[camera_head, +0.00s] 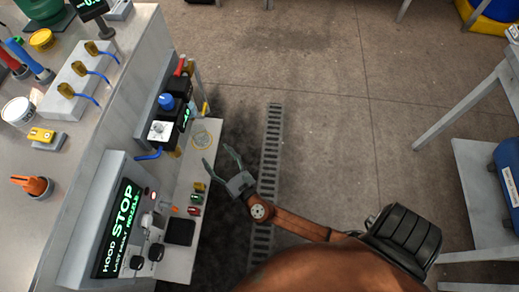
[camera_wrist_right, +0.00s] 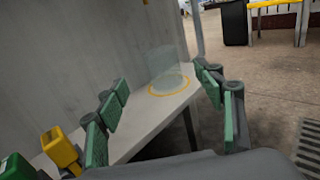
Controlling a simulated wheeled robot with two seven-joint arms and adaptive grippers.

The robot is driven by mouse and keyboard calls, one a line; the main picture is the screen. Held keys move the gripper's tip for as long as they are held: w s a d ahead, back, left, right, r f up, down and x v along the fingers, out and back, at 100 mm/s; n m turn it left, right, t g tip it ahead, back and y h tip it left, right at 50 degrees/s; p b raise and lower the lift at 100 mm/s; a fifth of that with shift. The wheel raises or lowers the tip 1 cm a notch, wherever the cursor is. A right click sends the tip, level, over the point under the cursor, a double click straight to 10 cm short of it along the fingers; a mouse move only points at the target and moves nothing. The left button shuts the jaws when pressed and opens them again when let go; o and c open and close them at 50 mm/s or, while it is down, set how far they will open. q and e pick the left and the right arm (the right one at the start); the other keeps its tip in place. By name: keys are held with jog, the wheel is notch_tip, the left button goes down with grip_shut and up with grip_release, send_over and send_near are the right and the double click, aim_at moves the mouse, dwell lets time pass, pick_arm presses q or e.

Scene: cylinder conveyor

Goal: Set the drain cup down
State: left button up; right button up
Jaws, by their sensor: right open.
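The drain cup (camera_wrist_right: 168,66) is a clear, see-through cup. In the right wrist view it stands upright on a narrow pale shelf, inside a yellow ring (camera_wrist_right: 154,93). In the head view the cup (camera_head: 203,137) shows faintly near the far end of the shelf (camera_head: 182,180). My right gripper (camera_head: 221,160) is open and empty beside the shelf's right edge, nearer than the cup. In the right wrist view its green-padded fingers (camera_wrist_right: 163,88) are spread, with the cup beyond and between them, apart from both. My left gripper is not in view.
A blue-knobbed device (camera_head: 163,119) stands left of the cup. Floor with a drain grate (camera_head: 270,150) is free to the right.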

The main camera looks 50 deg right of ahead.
jog(key=s+d+f+m+g+h, duration=0.1)
jog(key=s+d+f+m+g, duration=0.25)
jog(key=s+m, duration=0.35)
jog(key=s+d+f+m+g+h, duration=0.1)
jog(key=s+d+f+m+g, duration=0.1)
jog(key=s+d+f+m, duration=0.4)
jog(key=s+d+f+m+g, duration=0.3)
jog(key=s+d+m, duration=0.1)
jog(key=s+m, duration=0.3)
jog(key=s+a+f+m+g+y, duration=0.3)
jog(key=s+a+m, duration=0.3)
jog(key=s, duration=0.5)
jog(key=s+a+f+m+g+y, duration=0.3)
jog(key=s+a+m, duration=0.2)
jog(key=s+m, duration=0.3)
jog(key=s, duration=0.3)
jog(key=shift+s+a+f+y, duration=0.15)
jog(key=shift+s+a+y, duration=0.05)
jog(key=shift+a+y, duration=0.15)
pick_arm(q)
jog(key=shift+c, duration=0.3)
pick_arm(e)
jog(key=shift+c, duration=0.3)
